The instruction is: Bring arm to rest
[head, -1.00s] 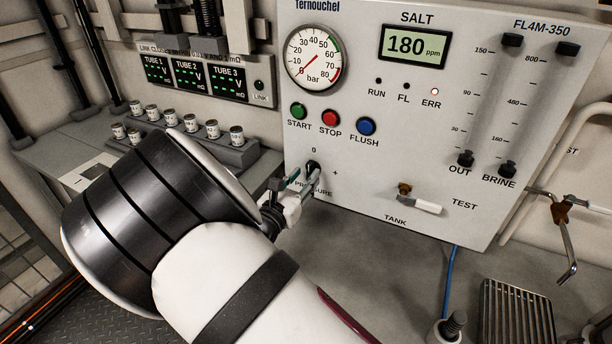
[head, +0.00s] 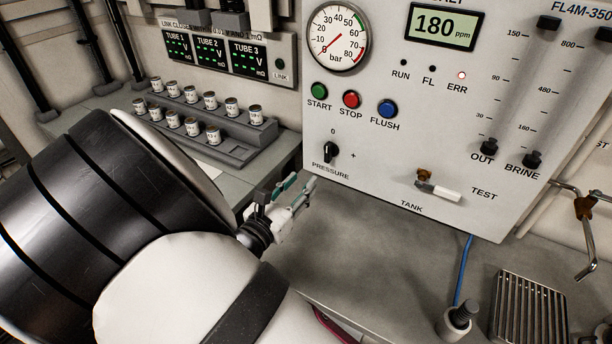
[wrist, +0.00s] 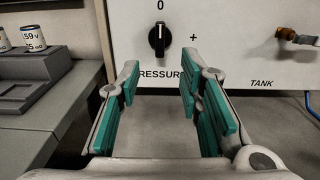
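My gripper (head: 296,192) is in the head view, in front of the white panel's lower left and left of centre, partly hidden by my arm. In the wrist view (wrist: 160,103) its two green-padded fingers stand wide apart with nothing between them. The black pressure knob (head: 331,152) is on the panel, up and right of the gripper and apart from it. The knob also shows in the wrist view (wrist: 159,40), beyond the fingers, its white mark pointing up towards 0.
The panel (head: 480,120) carries a gauge, buttons, sliders and a tank valve (head: 437,186). A stepped rack (head: 232,140) of small labelled jars stands at left. A metal grate (head: 528,305) and a blue hose (head: 464,268) are at lower right. The grey counter before the panel is mostly clear.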

